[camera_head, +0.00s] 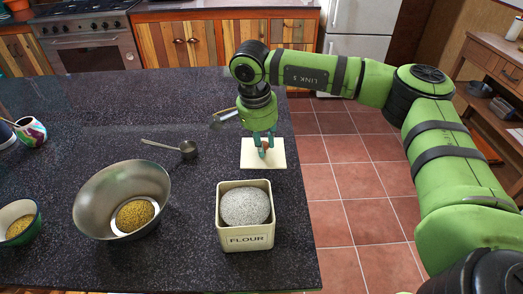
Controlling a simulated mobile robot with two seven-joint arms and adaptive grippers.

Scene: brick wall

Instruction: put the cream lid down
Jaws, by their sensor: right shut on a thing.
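The cream lid (277,160) is a flat square at the right part of the dark counter, behind the flour tin. My right gripper (263,153) is over it, fingers pointing down, shut on a small brownish knob at the lid's middle. From this view I cannot tell whether the lid touches the counter or hangs just above it. The cream flour tin (245,239) stands open in front of the lid, with pale grey flour (245,207) inside. My left gripper is not in view.
A metal bowl (100,190) with yellow-green grains stands left of the tin. A measuring scoop (188,149) lies behind it. A green bowl (34,210) and a patterned cup (31,131) are at the far left. The counter's right edge is close to the lid.

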